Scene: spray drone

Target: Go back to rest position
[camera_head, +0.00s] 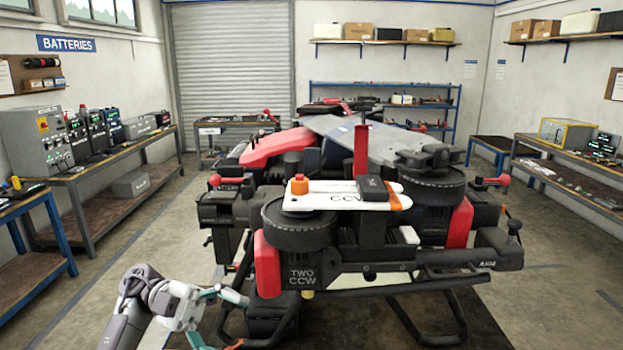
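My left gripper (238,322) reaches in from the bottom left on my grey and white arm. Its teal fingers are spread apart with nothing visible between them, and part of the lower finger is cut off by the bottom edge. The gripper is near the left landing skid of a large black and red spray drone (330,257), in front of its lower body. I cannot tell whether it touches the drone. My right gripper is not in view.
The drone stands on a dark mat in the middle. A battery bench (100,172) with chargers runs along the left wall, with a blue-legged table (30,270) nearer. A workbench (575,178) lines the right wall. The floor (560,290) at the right is clear.

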